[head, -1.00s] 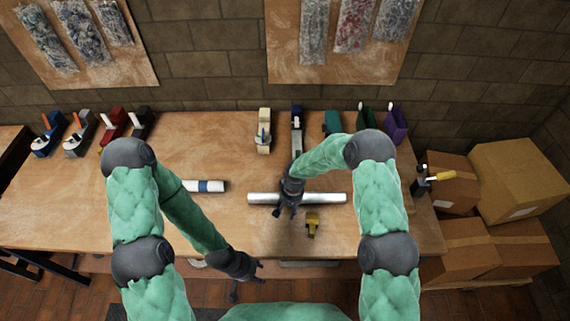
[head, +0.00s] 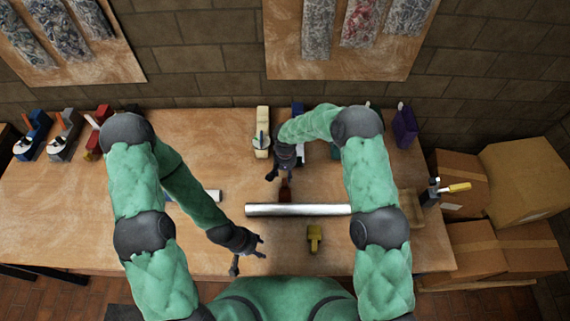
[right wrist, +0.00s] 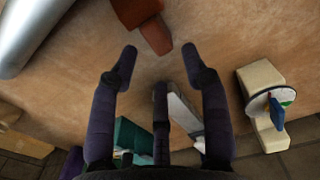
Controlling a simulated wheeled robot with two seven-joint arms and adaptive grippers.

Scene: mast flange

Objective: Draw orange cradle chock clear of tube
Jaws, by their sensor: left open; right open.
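The silver tube (head: 300,210) lies across the bench and shows at the upper left of the right wrist view (right wrist: 25,35). The orange cradle chock (head: 285,190) stands at the tube's far side near its left end. It is the red-orange block in the right wrist view (right wrist: 143,20); whether it touches the tube is unclear. My right gripper (head: 276,173) is open and empty beyond the chock; its spread fingers (right wrist: 160,68) point toward it. A yellow chock (head: 314,238) stands in front of the tube. My left gripper (head: 258,246) is open near the bench's front, left of the yellow chock.
A row of hand planes stands along the back, including a cream one (head: 261,135) and a purple one (head: 404,126). A white tube (head: 212,195) is partly hidden by my left arm. Cardboard boxes (head: 525,180) are at right.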

